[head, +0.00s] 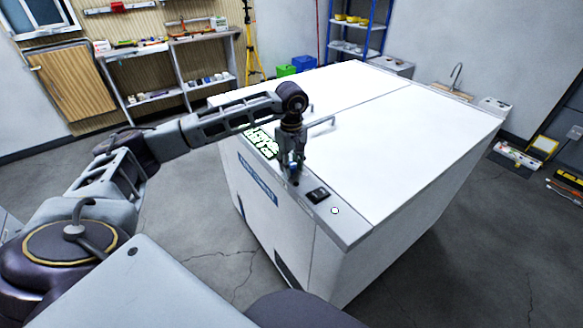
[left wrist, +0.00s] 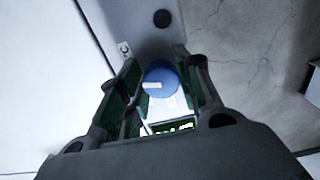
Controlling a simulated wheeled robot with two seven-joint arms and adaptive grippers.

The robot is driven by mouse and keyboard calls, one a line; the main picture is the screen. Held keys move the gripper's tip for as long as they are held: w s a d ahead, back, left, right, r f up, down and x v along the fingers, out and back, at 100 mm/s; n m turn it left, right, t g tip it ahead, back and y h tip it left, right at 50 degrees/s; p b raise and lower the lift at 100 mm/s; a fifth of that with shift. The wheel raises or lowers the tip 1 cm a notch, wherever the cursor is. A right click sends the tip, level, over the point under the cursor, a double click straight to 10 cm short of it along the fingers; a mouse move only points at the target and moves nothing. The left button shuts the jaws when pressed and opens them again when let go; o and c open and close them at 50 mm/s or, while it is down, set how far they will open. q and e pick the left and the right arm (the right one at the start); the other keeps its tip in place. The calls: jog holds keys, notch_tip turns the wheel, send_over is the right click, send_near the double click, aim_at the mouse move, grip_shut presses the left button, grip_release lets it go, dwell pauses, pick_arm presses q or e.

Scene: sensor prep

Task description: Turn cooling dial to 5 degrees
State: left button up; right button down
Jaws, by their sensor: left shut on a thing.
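The cooling dial (left wrist: 161,78) is a round blue knob with a white pointer mark, seen in the left wrist view. It sits on the control strip of a large white cabinet (head: 390,120). My left gripper (head: 292,176) reaches down onto that strip in the head view. In the left wrist view my left gripper (left wrist: 158,85) has its two fingers on either side of the dial, shut on it. In the head view the dial is mostly hidden by the gripper. The scale around it is too small to read. My right gripper is not in view.
A green-lit display (head: 262,142) lies left of my gripper on the strip. A black switch (head: 317,195) and a small round light (head: 335,210) lie to its right. A handle (head: 322,122) stands up from the lid behind. Shelves (head: 205,62) stand at the back wall.

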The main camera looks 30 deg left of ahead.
aim_at(291, 165)
pick_arm(q)
jog(key=m+b, duration=0.1)
jog(key=m, duration=0.2)
jog(key=shift+a+r+m+b, duration=0.1)
jog(key=shift+m+b, duration=0.55)
jog(key=shift+m, duration=0.75)
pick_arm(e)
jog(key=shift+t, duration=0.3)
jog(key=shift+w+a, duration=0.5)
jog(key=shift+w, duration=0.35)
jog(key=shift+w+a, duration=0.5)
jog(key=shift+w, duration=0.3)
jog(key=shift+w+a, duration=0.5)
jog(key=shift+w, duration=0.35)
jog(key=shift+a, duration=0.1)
pick_arm(q)
jog(key=o, duration=1)
jog(key=shift+o, duration=0.2)
jog(key=shift+s, duration=0.1)
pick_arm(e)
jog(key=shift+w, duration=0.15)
pick_arm(q)
jog(key=shift+r, duration=0.9)
notch_tip(291, 165, up, 10)
